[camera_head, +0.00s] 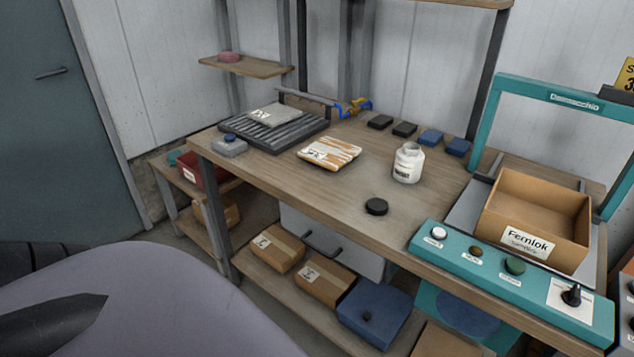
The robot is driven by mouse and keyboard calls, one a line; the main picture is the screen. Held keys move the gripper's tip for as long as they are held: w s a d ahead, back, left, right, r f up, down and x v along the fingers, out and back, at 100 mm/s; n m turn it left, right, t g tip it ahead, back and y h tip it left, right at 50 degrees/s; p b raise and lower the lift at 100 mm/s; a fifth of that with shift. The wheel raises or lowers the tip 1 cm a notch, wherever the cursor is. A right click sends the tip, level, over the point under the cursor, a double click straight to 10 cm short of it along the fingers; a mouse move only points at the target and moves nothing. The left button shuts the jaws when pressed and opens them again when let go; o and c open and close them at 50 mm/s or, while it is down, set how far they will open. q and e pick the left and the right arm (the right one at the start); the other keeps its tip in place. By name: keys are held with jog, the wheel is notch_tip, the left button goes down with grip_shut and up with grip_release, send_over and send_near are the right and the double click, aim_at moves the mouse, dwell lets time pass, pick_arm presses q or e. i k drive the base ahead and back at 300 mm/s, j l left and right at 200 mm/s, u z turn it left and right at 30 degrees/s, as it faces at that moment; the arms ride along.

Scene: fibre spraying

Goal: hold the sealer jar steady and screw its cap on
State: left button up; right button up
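The white sealer jar (408,163) stands upright on the wooden bench, right of the middle, with its mouth uncovered and a dark-lettered label on its side. A black round cap (376,206) lies flat on the bench near the front edge, in front and to the left of the jar, apart from it. Neither gripper shows in the head view. Nothing touches the jar or the cap.
The bench (300,188) also holds a wrapped bundle (329,153), a dark slatted rack (273,133) and several small blocks at the back. A teal machine (510,275) with an open cardboard box (536,213) stands at the right. Bench around the cap is clear.

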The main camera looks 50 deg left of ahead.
aim_at(409, 157)
jog(key=u, duration=1.25)
